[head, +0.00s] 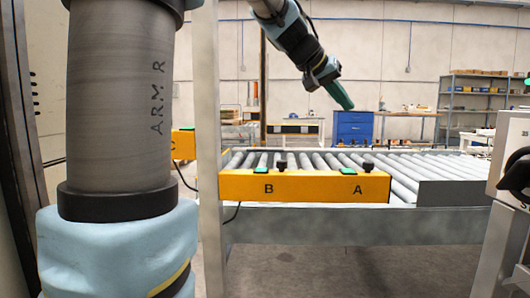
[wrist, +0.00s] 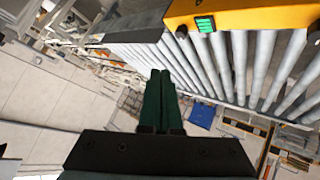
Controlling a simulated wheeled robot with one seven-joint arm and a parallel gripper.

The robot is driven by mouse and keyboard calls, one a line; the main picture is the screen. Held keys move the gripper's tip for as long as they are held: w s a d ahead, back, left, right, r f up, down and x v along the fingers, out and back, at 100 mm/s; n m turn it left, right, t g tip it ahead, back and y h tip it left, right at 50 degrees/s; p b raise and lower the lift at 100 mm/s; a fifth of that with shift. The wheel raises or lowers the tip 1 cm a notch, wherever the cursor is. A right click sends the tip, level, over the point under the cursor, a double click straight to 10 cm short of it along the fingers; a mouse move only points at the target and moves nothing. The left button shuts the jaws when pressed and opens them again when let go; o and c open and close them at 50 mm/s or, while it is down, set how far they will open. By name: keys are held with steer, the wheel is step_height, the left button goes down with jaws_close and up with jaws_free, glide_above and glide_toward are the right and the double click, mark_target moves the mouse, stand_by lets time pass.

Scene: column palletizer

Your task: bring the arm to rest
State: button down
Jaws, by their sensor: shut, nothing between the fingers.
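My gripper (head: 341,95) is in the upper middle of the head view, with green fingers pointing down and to the right. It is in the air above the level of the roller conveyor (head: 330,160) and looks clear of it. In the wrist view the two green fingers (wrist: 160,75) lie together, shut, with nothing between them. My arm comes in from the top of the head view, bent at the wrist.
The conveyor's yellow front panel (head: 305,187) carries letters B and A, green buttons and black knobs. An upright grey post (head: 208,150) stands left of it. A blue cabinet (head: 353,127) and shelves (head: 475,95) are behind. A light-coloured machine (head: 508,170) is at the right edge.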

steer(key=s+a+f+n+g+y, duration=0.1)
steer(key=s+a+f+n+y, duration=0.15)
steer(key=a+f, duration=0.65)
steer(key=s+a+f+n+y, duration=0.1)
steer(key=a+f+y, duration=0.3)
steer(key=f, duration=0.8)
steer(key=s+a+f+n+g+y, duration=0.2)
steer(key=s+a+f, duration=0.9)
steer(key=a+f, duration=0.2)
step_height(320, 180, up, 26)
steer(key=p, duration=2.6)
steer(key=shift+s+g+p, duration=0.3)
steer(key=shift+s+p, duration=0.05)
steer(key=shift+s, duration=0.1)
steer(key=shift+f, duration=0.15)
